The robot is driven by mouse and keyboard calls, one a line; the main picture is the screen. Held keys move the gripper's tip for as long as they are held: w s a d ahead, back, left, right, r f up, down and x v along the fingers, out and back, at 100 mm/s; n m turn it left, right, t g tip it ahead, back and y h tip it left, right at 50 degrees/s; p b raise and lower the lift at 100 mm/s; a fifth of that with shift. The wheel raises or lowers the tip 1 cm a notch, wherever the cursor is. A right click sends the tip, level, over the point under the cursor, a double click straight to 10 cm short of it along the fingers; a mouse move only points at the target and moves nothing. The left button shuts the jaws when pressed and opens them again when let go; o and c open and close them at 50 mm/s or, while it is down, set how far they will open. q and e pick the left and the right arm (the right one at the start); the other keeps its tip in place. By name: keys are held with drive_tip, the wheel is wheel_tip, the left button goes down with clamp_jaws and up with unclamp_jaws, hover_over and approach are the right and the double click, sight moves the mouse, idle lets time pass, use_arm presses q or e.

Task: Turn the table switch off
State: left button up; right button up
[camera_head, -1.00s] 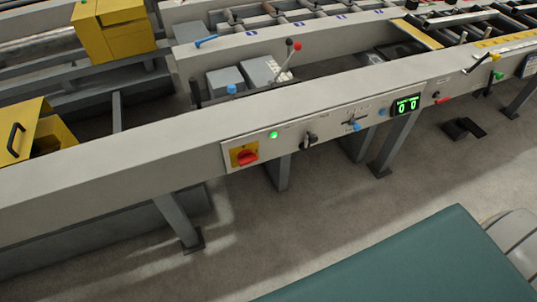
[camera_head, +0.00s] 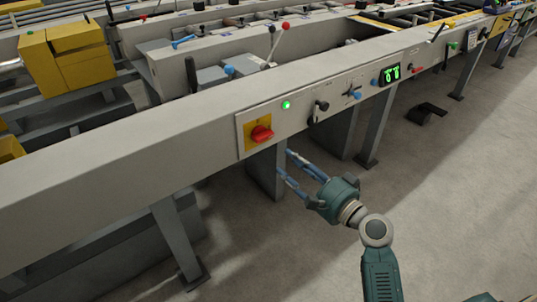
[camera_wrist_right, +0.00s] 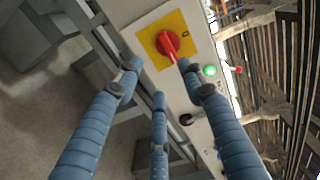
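The table switch is a red rotary knob (camera_head: 261,133) on a yellow plate (camera_head: 251,124), on the front face of the long grey table. Its grip lies roughly level in the head view. In the right wrist view the knob (camera_wrist_right: 168,43) is ahead of the fingers, near the top. My right gripper (camera_head: 284,171) is below and right of the switch. Its blue fingers (camera_wrist_right: 158,76) are spread with nothing between them, and they appear apart from the knob, though one tip overlaps the plate's edge in the wrist view. My left gripper is not in view.
A lit green lamp (camera_head: 286,105), a black selector (camera_head: 321,105) and a green display (camera_head: 390,73) sit right of the switch. A table leg (camera_head: 266,172) stands behind my right fingers. The floor in front is open.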

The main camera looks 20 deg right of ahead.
sight(263, 135)
drive_tip(key=x, duration=0.7)
drive_tip(key=r+x, duration=0.1)
drive_tip(key=x, duration=0.2)
drive_tip(key=shift+w+a+b, duration=0.15)
drive_tip(key=shift+w+b, duration=0.2)
clamp_jaws()
